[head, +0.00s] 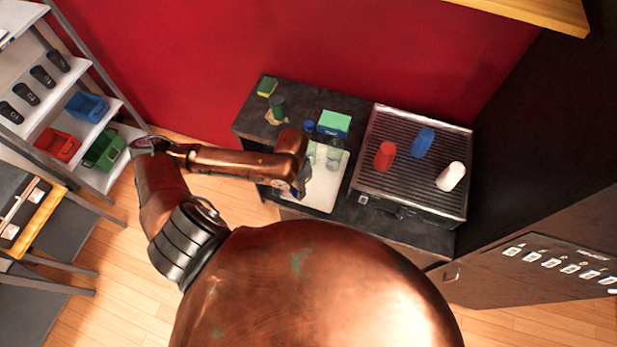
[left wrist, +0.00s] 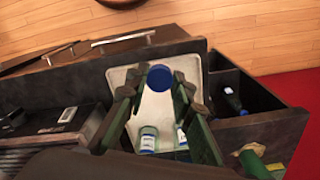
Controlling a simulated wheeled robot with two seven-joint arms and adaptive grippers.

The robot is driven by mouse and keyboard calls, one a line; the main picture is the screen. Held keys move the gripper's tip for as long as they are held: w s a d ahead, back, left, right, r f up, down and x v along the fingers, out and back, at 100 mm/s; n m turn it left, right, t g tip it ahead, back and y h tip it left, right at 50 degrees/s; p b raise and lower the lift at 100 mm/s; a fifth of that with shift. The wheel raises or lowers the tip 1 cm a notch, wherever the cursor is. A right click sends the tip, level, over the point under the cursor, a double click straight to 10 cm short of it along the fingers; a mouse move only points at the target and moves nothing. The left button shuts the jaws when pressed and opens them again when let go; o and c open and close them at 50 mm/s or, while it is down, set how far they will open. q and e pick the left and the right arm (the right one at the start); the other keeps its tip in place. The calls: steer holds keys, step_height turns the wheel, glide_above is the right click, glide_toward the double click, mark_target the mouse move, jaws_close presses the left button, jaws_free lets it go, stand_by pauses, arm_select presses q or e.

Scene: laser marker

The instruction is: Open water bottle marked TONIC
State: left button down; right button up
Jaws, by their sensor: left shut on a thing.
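A blue cap (left wrist: 160,76) shows between the fingertips of my left gripper (left wrist: 154,93) in the left wrist view. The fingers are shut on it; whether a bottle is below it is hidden. In the head view my left gripper (head: 299,187) is over the left part of a white tray (head: 325,196). A bottle with a blue cap (head: 309,128) and a clear bottle (head: 333,156) stand by the tray's back end. Two bottles with labels (left wrist: 148,138) (left wrist: 182,138) also show in the left wrist view. I cannot read TONIC on any label. My right gripper is not in view.
A ribbed metal drainer (head: 410,190) to the right holds a red cup (head: 384,156), a blue cup (head: 423,142) and a white cup (head: 451,177). Shelves with bins stand left.

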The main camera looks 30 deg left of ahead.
arm_select(q)
steer(key=w+a+f, duration=0.1)
steer(key=w+f, duration=0.1)
steer(key=w, duration=0.1)
steer(key=w+a+f, duration=0.1)
steer(key=w+f, duration=0.2)
steer(key=w, duration=0.1)
steer(key=w+a+f, duration=0.1)
steer(key=w+f, duration=0.2)
steer(key=shift+w+a+b, duration=0.15)
steer(key=shift+w+b, duration=0.15)
steer(key=shift+b, duration=0.1)
steer(key=shift+w+a+f, duration=0.1)
steer(key=shift+w+f, duration=0.3)
steer(key=shift+f, duration=0.1)
steer(key=shift+f+p, duration=0.35)
steer(key=shift+f, duration=1.2)
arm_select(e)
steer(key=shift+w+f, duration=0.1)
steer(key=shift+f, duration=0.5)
arm_select(q)
steer(key=c, duration=1.7)
jaws_free()
steer(key=shift+f, duration=0.1)
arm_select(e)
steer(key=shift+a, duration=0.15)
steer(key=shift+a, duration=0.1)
